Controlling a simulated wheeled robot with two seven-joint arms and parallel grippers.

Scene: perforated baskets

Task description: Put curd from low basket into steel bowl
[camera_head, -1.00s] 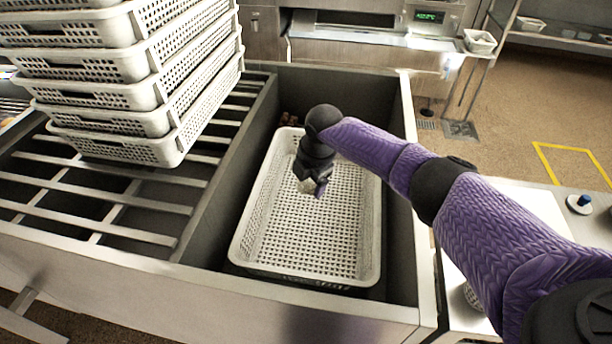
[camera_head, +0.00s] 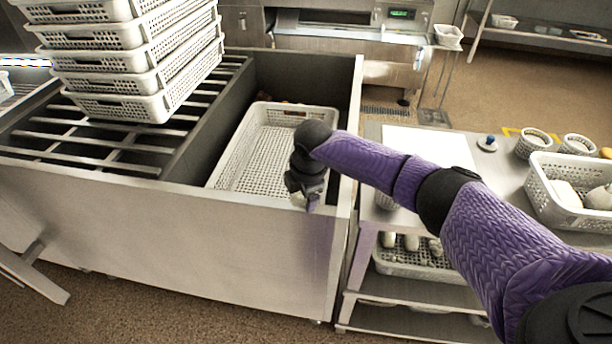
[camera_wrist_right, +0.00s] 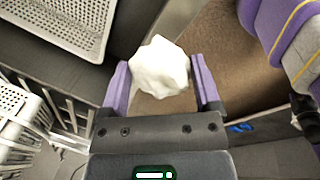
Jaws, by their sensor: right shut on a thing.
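My right gripper (camera_head: 306,200) is shut on a white lump of curd (camera_wrist_right: 160,66). In the right wrist view, the curd sits between the two purple fingers (camera_wrist_right: 160,80). In the head view, the curd is mostly hidden by the dark gripper, which hangs in front of the bin's near wall. The low basket (camera_head: 238,146), white and perforated, lies inside the deep bin; its visible floor looks empty. Its corner also shows in the right wrist view (camera_wrist_right: 85,25). I cannot make out a steel bowl in either view. My left gripper is not in view.
The deep grey bin (camera_head: 130,205) has a raised rim. A stack of white baskets (camera_head: 130,70) stands on slats at left. The counter at right holds a white board (camera_head: 420,145), small round baskets (camera_head: 538,143) and a white basket with pale items (camera_head: 545,195). Shelves lie below.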

